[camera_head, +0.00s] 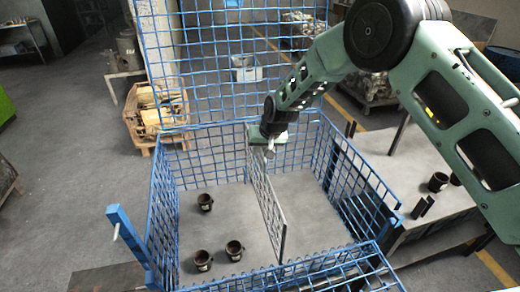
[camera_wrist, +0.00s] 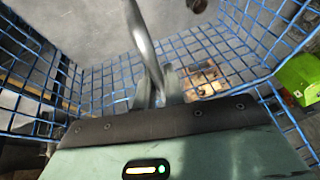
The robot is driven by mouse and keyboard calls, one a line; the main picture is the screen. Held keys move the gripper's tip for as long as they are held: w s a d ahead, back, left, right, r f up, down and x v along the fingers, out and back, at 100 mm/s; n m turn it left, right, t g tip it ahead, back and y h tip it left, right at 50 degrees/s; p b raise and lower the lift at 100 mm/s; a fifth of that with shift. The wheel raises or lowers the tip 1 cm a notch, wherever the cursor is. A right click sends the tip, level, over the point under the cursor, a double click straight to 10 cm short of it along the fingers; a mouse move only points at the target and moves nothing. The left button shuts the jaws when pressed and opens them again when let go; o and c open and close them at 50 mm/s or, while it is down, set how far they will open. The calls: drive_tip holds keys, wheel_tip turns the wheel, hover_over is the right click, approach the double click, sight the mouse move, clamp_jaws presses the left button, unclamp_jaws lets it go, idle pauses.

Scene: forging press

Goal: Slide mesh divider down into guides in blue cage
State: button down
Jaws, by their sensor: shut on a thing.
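The blue cage (camera_head: 160,215) stands open at the top, with mesh walls and a tall mesh panel at its far side. The grey mesh divider (camera_head: 267,205) is upright inside the cage outline, running from near to far across its middle. My gripper (camera_head: 269,148) is shut on the divider's top edge near its far end. In the wrist view the divider (camera_wrist: 144,45) shows as a grey bar running away from the gripper fingers (camera_wrist: 158,88). I cannot make out the guides, or whether the divider's lower edge touches the floor or sits in them.
Three dark cups, one of them here (camera_head: 204,202), stand on the cage floor left of the divider; the floor right of it is clear. A side table (camera_head: 425,205) with dark parts stands at the right. A wooden crate (camera_head: 152,110) stands behind the cage at left.

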sight(260, 175)
drive_tip(key=shift+f, duration=0.3)
idle(0.4)
drive_tip(key=shift+w+f+b, duration=0.1)
drive_tip(key=shift+f+b, duration=4.3)
drive_tip(key=shift+f, duration=1.2)
drive_tip(key=c, duration=1.4)
unclamp_jaws()
drive_tip(key=o, duration=0.5)
drive_tip(key=shift+f, duration=0.15)
drive_tip(key=shift+r, duration=0.2)
